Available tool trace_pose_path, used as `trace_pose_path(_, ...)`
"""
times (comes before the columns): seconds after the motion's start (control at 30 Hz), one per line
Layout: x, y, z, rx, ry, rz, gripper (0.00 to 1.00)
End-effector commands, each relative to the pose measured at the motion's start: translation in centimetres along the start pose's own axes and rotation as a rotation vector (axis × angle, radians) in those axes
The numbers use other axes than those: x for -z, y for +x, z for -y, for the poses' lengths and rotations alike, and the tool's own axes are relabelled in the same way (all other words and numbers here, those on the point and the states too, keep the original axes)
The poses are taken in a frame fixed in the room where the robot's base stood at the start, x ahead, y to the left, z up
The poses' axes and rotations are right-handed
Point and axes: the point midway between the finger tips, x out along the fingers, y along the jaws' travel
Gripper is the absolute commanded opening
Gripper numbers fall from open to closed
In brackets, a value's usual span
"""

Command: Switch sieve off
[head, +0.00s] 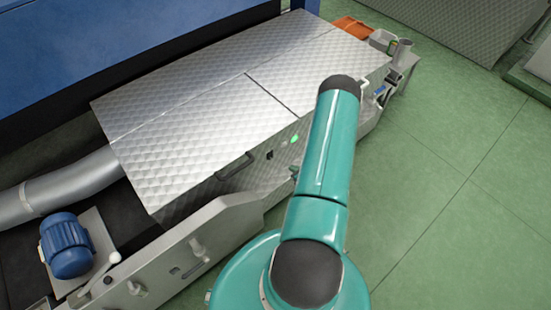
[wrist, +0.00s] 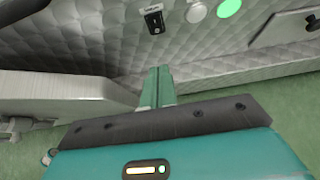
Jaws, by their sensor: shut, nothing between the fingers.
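The sieve (head: 210,120) is a long machine with quilted metal covers in the head view. On its side panel are a small black switch (head: 270,155) and a lit green lamp (head: 294,139). In the wrist view the black switch (wrist: 154,20) sits under a small label too small to read, left of a white round button (wrist: 196,12) and the glowing green lamp (wrist: 229,8). My gripper (wrist: 159,72) is shut and empty, its fingertips below the switch in the picture and apart from it. In the head view my arm hides the gripper. The switch's position is unclear.
A black handle (head: 235,167) sticks out left of the switch. A grey frame beam (head: 190,235) runs along the machine's front, and its end (wrist: 65,90) is left of my fingers. A blue motor (head: 66,245) stands at lower left. Green floor (head: 470,200) is clear at right.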

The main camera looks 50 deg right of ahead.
Motion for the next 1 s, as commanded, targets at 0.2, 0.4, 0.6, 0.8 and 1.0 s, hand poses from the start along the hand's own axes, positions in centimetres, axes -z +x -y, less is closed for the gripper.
trace_pose_path(0.2, 0.1, 0.8, -0.1, -0.001, 0.000, 0.000, 0.00)
trace_pose_path(0.4, 0.1, 4.1, -0.1, -0.003, -0.002, 0.001, 0.00)
trace_pose_path(0.6, 0.1, 8.2, -0.1, -0.003, -0.002, 0.000, 0.00)
trace_pose_path(0.8, -0.9, 11.7, 0.0, -0.003, -0.004, 0.002, 0.00)
trace_pose_path(1.0, -1.8, 13.4, 0.0, -0.002, -0.001, 0.001, 0.00)
